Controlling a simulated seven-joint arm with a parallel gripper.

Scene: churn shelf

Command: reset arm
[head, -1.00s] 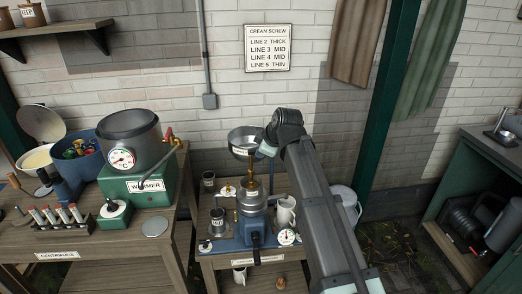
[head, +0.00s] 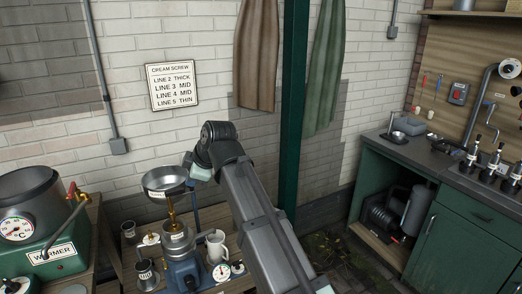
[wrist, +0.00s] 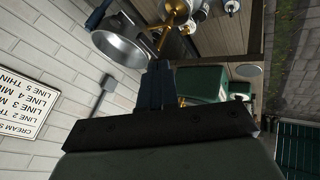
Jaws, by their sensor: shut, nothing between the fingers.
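My arm reaches up across the middle of the head view, and its upper end stands in front of the brick wall just right of a steel bowl (head: 166,180). The bowl sits on top of the blue separator (head: 183,266) on the wooden bench. My gripper (wrist: 157,68) shows in the wrist view as two dark fingers close together, with nothing between them. In that view the bowl (wrist: 122,45) lies up and left of the fingertips. In the head view the fingers cannot be made out behind the arm.
The green warmer (head: 50,252) is at the left. A wall sign (head: 172,86) hangs behind. A green post (head: 292,110) and green cabinet (head: 450,240) stand to the right.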

